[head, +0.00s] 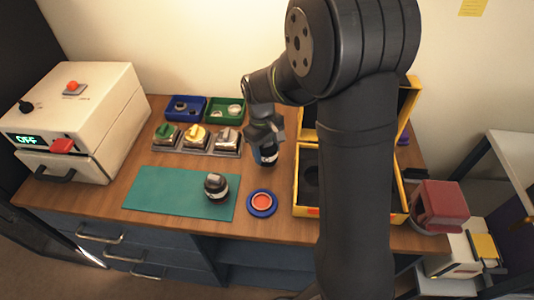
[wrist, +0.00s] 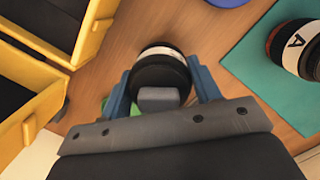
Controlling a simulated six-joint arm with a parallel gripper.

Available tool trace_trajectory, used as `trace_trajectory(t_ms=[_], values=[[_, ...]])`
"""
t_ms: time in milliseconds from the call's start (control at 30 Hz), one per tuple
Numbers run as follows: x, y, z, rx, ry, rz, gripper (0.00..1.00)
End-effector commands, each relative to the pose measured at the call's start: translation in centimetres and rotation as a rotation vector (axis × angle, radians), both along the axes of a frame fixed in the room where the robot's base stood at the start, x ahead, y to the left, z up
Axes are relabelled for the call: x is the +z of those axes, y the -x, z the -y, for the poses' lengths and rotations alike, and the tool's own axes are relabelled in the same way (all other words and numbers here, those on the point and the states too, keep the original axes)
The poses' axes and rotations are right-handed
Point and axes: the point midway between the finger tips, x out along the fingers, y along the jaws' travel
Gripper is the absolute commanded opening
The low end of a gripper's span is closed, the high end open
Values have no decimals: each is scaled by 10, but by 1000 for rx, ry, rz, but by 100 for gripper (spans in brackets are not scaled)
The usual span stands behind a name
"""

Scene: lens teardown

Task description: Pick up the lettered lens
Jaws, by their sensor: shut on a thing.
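The same lens shows in the head view (head: 216,187) at the mat's right end, apart from my gripper. My gripper (head: 265,150) is behind and to the right of it. In the wrist view my gripper's blue fingers (wrist: 162,88) are shut on another black lens with a pale band (wrist: 160,72). Any letter on this held lens is hidden. I cannot tell if it is clear of the wooden table.
A yellow case (head: 300,190) stands open at right, partly behind my arm. A blue ring with a red centre (head: 262,202) lies in front. Colored switches (head: 197,138), blue (head: 186,108) and green (head: 226,112) bins, and a white machine (head: 75,115) stand to the left.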

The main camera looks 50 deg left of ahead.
Motion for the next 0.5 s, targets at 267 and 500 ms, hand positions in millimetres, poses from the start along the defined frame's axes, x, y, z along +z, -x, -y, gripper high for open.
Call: trace_trajectory(t_ms=[267, 500], values=[[42, -22, 29, -6, -4, 2, 34], [70, -49, 68, -5, -4, 2, 34]])
